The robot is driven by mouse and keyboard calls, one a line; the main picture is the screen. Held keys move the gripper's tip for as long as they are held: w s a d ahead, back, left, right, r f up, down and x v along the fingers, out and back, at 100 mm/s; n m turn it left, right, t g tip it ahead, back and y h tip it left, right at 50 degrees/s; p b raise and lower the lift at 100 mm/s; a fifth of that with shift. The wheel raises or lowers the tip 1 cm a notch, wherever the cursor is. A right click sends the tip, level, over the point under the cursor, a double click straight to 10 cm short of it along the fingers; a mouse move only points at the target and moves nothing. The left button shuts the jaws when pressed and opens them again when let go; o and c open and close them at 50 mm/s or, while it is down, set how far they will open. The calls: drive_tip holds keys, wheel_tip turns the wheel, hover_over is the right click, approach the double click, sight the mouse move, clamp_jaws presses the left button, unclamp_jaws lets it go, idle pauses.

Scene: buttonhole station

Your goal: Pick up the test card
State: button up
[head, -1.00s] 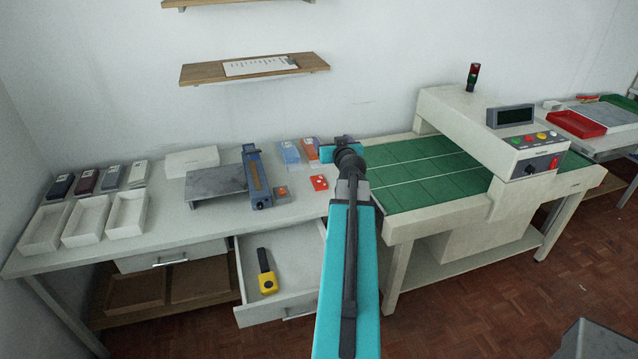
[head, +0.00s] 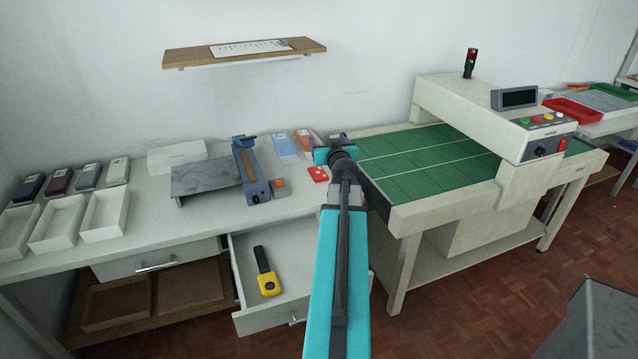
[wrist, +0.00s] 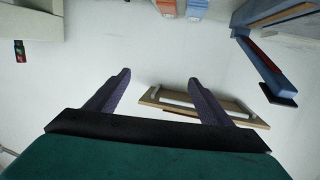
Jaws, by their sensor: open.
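A small red card with pale marks (head: 318,173), which looks like the test card, lies flat on the grey worktop left of the green conveyor in the head view. I cannot make it out in the wrist view. The end of my arm, with my gripper (head: 335,150), is above the right end of the worktop near the card, not holding it. In the wrist view my gripper (wrist: 158,78) has its two dark fingers spread wide apart with nothing between them. The wall and a wooden shelf (wrist: 235,109) show beyond them.
A blue clamp-like tool (head: 250,170) and blue and orange packs (head: 284,147) stand near the card. The beige conveyor machine (head: 480,115) is on the right. An open drawer (head: 300,258) holding a yellow-and-black device (head: 267,272) juts out below. White trays (head: 105,214) are at left.

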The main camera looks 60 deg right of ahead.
drive_tip(key=f+b, duration=0.6)
drive_tip(key=f, duration=0.1)
drive_tip(key=f+b, duration=1.3)
drive_tip(key=f, duration=0.1)
drive_tip(key=shift+w+d+b, duration=0.1)
drive_tip(key=shift+w+b, duration=0.2)
drive_tip(key=shift+w, duration=0.05)
drive_tip(key=shift+r, duration=0.1)
approach(319, 174)
drive_tip(key=shift+p+x, duration=0.4)
drive_tip(key=shift+x, duration=0.7)
drive_tip(key=shift+w+d, duration=0.45)
drive_tip(key=shift+d, duration=0.1)
drive_tip(key=shift+p+x, duration=0.5)
drive_tip(key=shift+x, duration=2)
drive_tip(key=shift+c, duration=0.2)
